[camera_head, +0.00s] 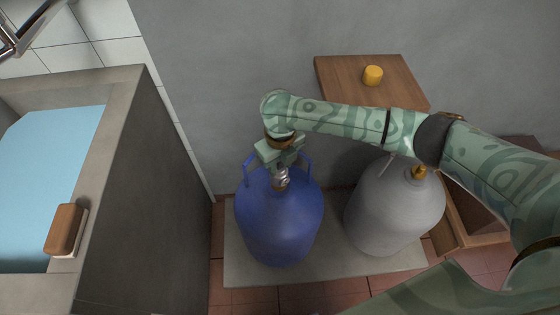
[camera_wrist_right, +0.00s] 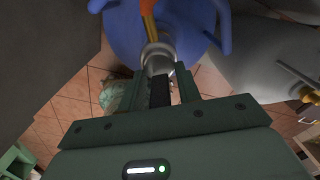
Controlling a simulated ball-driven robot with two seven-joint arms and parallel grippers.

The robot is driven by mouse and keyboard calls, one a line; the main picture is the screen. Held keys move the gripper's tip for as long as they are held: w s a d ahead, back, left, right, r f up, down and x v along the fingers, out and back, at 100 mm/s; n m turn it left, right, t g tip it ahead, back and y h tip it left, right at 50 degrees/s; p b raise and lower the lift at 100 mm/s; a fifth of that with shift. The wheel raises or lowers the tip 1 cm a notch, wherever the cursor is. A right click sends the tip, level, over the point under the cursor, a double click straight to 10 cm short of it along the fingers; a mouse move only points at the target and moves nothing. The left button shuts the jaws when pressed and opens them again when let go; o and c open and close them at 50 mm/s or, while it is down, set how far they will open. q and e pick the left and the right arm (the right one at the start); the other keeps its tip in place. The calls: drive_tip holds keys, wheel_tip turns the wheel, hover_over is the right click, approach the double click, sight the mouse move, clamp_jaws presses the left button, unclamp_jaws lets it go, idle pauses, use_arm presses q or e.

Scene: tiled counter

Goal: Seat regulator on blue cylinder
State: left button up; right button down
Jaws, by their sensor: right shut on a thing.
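The blue cylinder (camera_head: 280,225) stands upright on a pale slab, with two blue handles at its top. It also shows in the right wrist view (camera_wrist_right: 115,32). My right gripper (camera_head: 281,164) points down above its top, between the handles. In the right wrist view my right gripper (camera_wrist_right: 160,85) is shut on the silver regulator (camera_wrist_right: 157,58). An orange part runs from the regulator to the top edge there. The regulator also shows in the head view (camera_head: 281,181), at the cylinder's neck. I cannot tell whether it is seated or just above the valve. My left gripper is not in view.
A grey cylinder (camera_head: 392,215) with a brass valve (camera_head: 418,171) stands right of the blue one on the slab (camera_head: 245,270). A wooden shelf (camera_head: 345,75) behind holds a yellow cap (camera_head: 373,75). At left is a sink (camera_head: 118,170) with a brush (camera_head: 66,229) on its edge.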

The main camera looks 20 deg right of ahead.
use_arm(q)
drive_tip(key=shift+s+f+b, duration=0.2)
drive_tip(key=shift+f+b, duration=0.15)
drive_tip(key=shift+b, duration=0.05)
use_arm(e)
drive_tip(key=shift+f, duration=1)
drive_tip(key=c, duration=0.9)
unclamp_jaws()
use_arm(q)
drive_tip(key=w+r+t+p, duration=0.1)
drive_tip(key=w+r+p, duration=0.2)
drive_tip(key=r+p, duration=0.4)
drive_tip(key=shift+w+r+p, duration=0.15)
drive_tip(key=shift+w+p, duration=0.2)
drive_tip(key=shift+p, duration=0.3)
use_arm(e)
wheel_tip(320, 180, up, 16)
drive_tip(key=shift+r, duration=0.15)
